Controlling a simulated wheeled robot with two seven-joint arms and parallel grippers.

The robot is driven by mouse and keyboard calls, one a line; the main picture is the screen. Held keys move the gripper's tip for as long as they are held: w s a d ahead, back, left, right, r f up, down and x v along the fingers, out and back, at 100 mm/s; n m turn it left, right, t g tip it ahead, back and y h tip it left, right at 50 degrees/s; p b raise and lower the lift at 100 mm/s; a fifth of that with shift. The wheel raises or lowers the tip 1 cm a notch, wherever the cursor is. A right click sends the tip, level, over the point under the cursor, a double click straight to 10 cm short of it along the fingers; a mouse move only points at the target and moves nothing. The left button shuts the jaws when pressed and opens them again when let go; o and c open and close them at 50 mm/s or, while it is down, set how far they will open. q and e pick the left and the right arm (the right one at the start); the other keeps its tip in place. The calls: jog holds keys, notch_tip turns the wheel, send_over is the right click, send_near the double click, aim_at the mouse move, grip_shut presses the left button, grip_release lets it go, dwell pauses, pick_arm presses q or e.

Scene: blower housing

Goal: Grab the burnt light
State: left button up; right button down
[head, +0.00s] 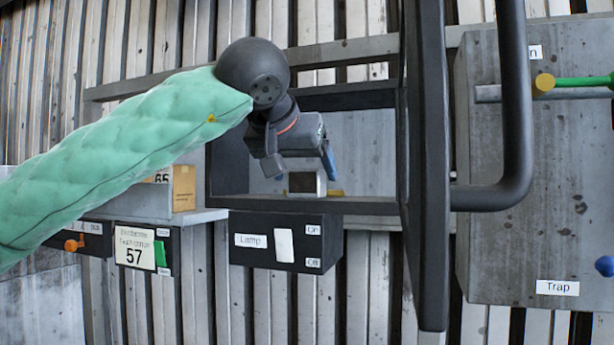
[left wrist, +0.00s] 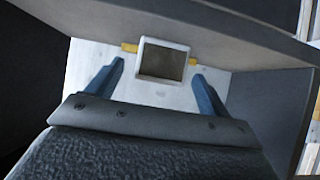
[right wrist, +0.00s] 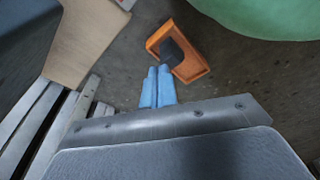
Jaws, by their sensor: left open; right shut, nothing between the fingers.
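The light (head: 306,183), a small block with a pale frame and a dark grey-brown face, sits inside the open housing above the Lamp box. It also shows in the left wrist view (left wrist: 162,62), with yellow bits at both sides. My left gripper (head: 301,168) reaches into the housing and is open. In the left wrist view its blue fingers stand either side of the light's lower edge, with gaps; I cannot tell the depth between them. My right gripper (right wrist: 157,70) is shut and empty, with its blue fingertips together, away from the housing.
The housing's dark door (head: 425,200) stands open at the right, with a thick handle (head: 516,110). The Lamp switch box (head: 285,242) is below. A Trap panel (head: 555,230) is farther right. An orange tray (right wrist: 178,52) lies beyond my right fingertips.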

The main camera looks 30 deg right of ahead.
aim_at(302, 170)
pick_arm(q)
jog(key=p+x, duration=0.1)
jog(key=x, duration=0.2)
jog(key=shift+w+p, duration=0.15)
jog(key=shift+p, duration=0.25)
jog(key=shift+d+f, duration=0.15)
jog(key=c, duration=1.1)
pick_arm(e)
jog(key=s, duration=0.1)
jog(key=s+d+f, duration=0.1)
jog(key=s, duration=0.1)
jog(key=s+f, duration=0.1)
jog(key=shift+s+d, duration=0.25)
jog(key=shift+s, duration=0.15)
pick_arm(q)
jog(key=shift+w, duration=0.1)
pick_arm(e)
jog(key=shift+f, duration=0.15)
